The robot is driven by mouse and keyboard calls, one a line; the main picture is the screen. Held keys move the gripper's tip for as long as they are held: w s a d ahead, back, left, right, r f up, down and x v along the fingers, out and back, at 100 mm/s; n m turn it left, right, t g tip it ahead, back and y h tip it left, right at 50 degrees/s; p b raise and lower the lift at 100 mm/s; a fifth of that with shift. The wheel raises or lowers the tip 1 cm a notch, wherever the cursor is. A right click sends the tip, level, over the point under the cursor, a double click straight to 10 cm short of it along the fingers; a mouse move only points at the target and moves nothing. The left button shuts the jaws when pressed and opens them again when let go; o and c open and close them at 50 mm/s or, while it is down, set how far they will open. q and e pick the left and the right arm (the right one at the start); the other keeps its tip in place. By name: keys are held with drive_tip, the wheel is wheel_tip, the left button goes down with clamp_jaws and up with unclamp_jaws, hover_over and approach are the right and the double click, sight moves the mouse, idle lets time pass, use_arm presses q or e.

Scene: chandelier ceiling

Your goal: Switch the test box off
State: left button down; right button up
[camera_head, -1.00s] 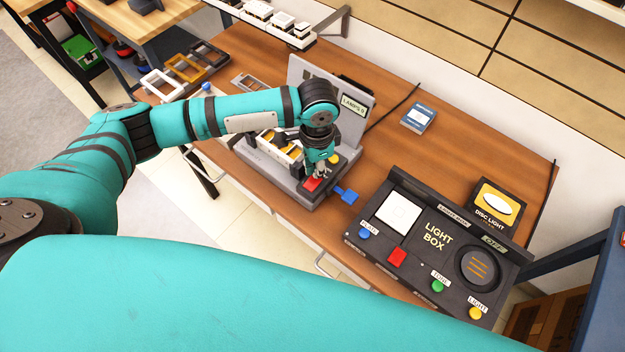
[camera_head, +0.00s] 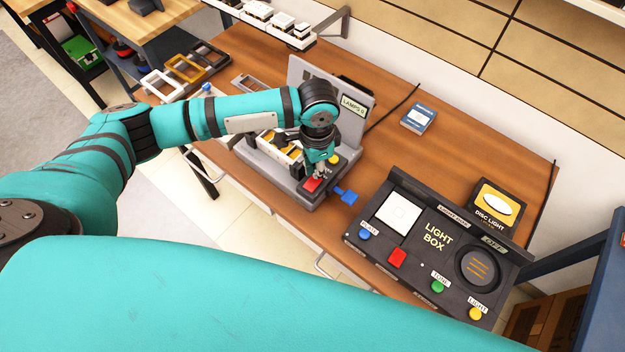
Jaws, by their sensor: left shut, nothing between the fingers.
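The test box is the grey device with an upright panel (camera_head: 356,121) labelled "LAMPS 0", on the wooden table. Its base carries a red button (camera_head: 312,185), a yellow button (camera_head: 333,159) and a blue lever (camera_head: 346,196) sticking out at the right. My left gripper (camera_head: 318,174) is shut and empty, pointing down at the red button. Its tips are at or just above the button; I cannot tell whether they touch. My left arm hides part of the box. My right gripper is not in view.
A black light box (camera_head: 438,238) with coloured buttons stands to the right on the table. A disc light box (camera_head: 496,207) and a small blue box (camera_head: 418,118) lie behind. The table's middle back is clear.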

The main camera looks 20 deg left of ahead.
use_arm(q)
drive_tip(key=shift+f+b, duration=0.4)
drive_tip(key=shift+f, duration=0.9)
idle(0.4)
drive_tip(key=shift+r, duration=0.1)
wheel_tip(320, 180, up, 7)
drive_tip(key=p, duration=0.8)
drive_tip(key=shift+p, duration=0.3)
